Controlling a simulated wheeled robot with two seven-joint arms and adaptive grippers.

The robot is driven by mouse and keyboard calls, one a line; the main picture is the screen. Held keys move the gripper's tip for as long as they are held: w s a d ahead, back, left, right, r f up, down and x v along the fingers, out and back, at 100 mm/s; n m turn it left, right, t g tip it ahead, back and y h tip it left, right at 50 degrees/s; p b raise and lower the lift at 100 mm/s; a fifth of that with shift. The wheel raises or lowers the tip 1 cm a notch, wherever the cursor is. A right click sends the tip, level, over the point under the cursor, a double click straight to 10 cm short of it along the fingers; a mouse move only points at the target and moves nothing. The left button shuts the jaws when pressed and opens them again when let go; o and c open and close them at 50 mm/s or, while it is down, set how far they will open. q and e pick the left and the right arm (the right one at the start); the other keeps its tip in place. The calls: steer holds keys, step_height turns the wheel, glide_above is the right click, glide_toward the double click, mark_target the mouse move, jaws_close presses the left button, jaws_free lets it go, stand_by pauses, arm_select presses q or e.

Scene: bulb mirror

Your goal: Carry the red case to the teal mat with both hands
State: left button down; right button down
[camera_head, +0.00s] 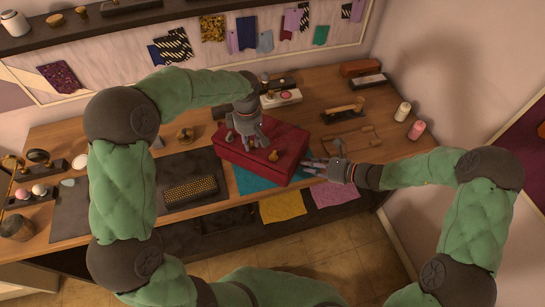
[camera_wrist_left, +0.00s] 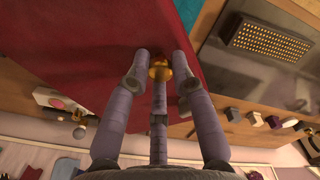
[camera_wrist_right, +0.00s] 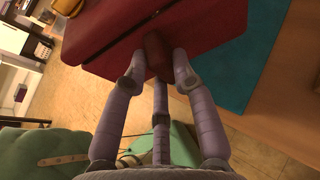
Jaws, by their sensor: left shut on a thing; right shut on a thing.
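The red case (camera_head: 290,147) is a long closed box with a flat lid, over the back part of the teal mat (camera_head: 246,182). The mat's front part shows bare; I cannot tell whether the case rests on it or is just above. My left gripper (camera_head: 248,142) is at the case's top; in the left wrist view its fingers (camera_wrist_left: 160,66) close around a brass knob (camera_wrist_left: 160,72) against the red surface. My right gripper (camera_head: 312,166) is at the case's right end; in the right wrist view its fingers (camera_wrist_right: 156,66) close on a dark red handle (camera_wrist_right: 155,48).
A dark mat with a studded gold-black piece (camera_head: 190,192) lies left of the case. White and pink spools (camera_head: 416,130) stand at the right. A wooden-handled brush (camera_head: 343,110) and small boxes lie behind. Yellow cloth (camera_head: 283,206) hangs at the table front.

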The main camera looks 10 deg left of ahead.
mark_target(251, 149)
arm_select(q)
steer(key=shift+d+f, duration=0.15)
steer(key=shift+f, duration=0.05)
arm_select(e)
steer(key=shift+a+f, duration=0.1)
steer(key=shift+a, duration=0.05)
